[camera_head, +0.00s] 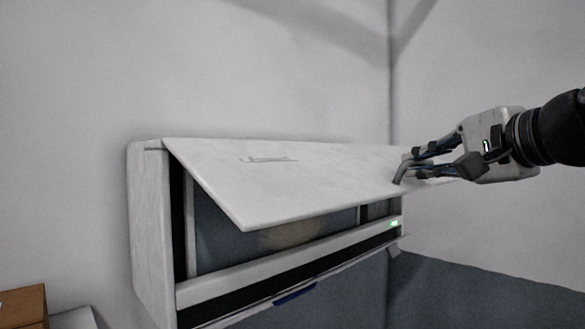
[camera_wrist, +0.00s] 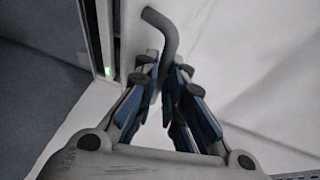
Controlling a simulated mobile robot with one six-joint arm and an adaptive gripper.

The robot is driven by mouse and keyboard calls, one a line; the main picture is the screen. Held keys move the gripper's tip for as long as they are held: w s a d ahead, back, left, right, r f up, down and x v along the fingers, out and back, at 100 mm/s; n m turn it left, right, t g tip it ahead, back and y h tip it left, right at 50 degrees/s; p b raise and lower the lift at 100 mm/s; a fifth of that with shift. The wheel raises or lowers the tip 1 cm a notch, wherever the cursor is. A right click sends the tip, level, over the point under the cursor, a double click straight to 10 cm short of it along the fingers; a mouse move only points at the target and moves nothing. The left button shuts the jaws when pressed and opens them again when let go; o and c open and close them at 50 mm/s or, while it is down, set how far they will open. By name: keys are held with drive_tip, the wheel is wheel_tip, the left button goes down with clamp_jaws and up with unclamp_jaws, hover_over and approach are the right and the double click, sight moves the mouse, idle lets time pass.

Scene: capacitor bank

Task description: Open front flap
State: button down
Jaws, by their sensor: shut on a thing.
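The front flap (camera_head: 270,185) is a white panel on a white wall-mounted cabinet (camera_head: 152,235). It is hinged along its top edge and tilted outward and up, so part of the dark interior shows beneath it. A grey bent handle (camera_head: 401,171) sticks out at the flap's right side; it also shows in the wrist view (camera_wrist: 163,32). My gripper (camera_head: 410,162) comes in from the right and is shut on the handle. In the wrist view its fingers (camera_wrist: 166,82) close around the handle's lower part, hiding some of it.
A green light (camera_head: 394,223) glows on the cabinet's lower right frame. A blue strip (camera_head: 295,293) sits below the opening. A brown box (camera_head: 22,306) stands at the lower left. Walls stand behind the cabinet and at the right. The space in front of the flap looks clear.

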drive_tip(key=shift+s+a+r+p, duration=0.1)
drive_tip(key=shift+r+p, duration=0.1)
drive_tip(key=shift+r, duration=0.3)
drive_tip(key=shift+a+r+p, duration=0.1)
drive_tip(key=shift+r+p, duration=0.05)
drive_tip(key=shift+r, duration=0.35)
drive_tip(key=c, duration=2)
unclamp_jaws()
drive_tip(key=o, duration=0.3)
drive_tip(key=shift+w+a+f, duration=0.2)
drive_tip(key=shift+w, duration=0.25)
drive_tip(key=shift+d, duration=0.1)
